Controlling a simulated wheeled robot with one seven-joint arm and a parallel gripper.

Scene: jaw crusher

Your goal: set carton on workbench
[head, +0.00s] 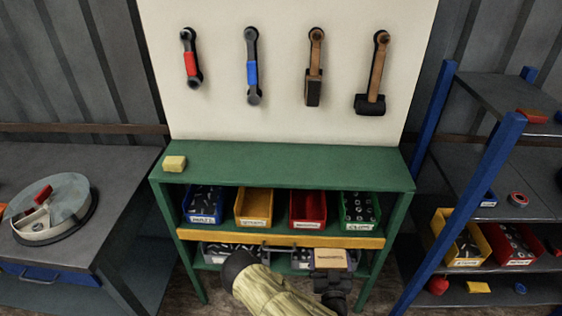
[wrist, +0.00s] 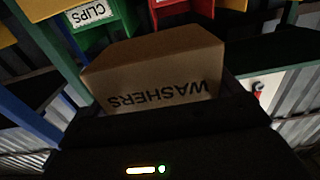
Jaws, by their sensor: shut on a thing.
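A brown carton (head: 331,257) marked WASHERS is in my gripper (head: 331,275), in front of the workbench and below its top in the head view. In the wrist view the carton (wrist: 160,72) fills the middle, its lettering upside down, with the dark jaws shut on it. The fingertips are mostly hidden behind the carton and the gripper body. The green workbench (head: 290,165) has a flat top, with a small yellow block (head: 174,163) at its left end.
Blue, yellow, red and green bins (head: 359,209) stand on the shelf under the top. A white board with hanging tools (head: 375,70) rises behind. A blue-framed rack (head: 470,165) is close on the right, a grey table (head: 110,190) on the left. Most of the workbench top is clear.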

